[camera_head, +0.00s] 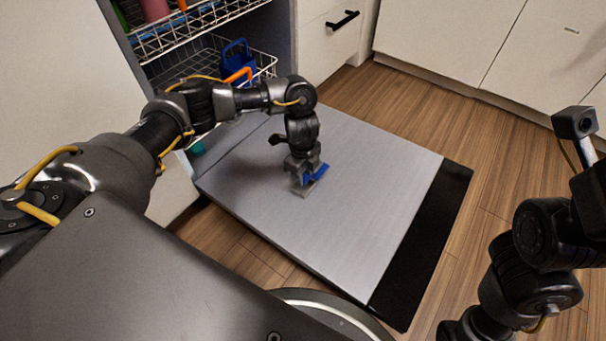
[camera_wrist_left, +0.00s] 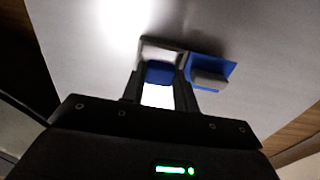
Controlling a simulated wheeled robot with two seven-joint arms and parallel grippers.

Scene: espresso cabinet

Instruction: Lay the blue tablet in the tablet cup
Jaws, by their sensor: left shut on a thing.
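The tablet cup is a small grey-rimmed recess on the lowered door; its rim (camera_wrist_left: 163,43) shows at the fingertips in the left wrist view, and its grey edge (camera_head: 304,190) shows in the head view. A blue flap (camera_wrist_left: 225,68) with a grey block on it stands open just right of the cup; it also shows in the head view (camera_head: 318,173). My left gripper (camera_head: 304,176) points down at the cup, shut on the blue tablet (camera_wrist_left: 160,73). The tablet appears within the cup's rim; its depth is unclear.
The flat grey door (camera_head: 370,190) lies open and mostly clear, with a black strip (camera_head: 432,240) along its outer edge. Wire racks (camera_head: 200,60) are behind my left arm, the lower one holding a blue basket (camera_head: 236,58). White cabinets (camera_head: 450,35) stand behind.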

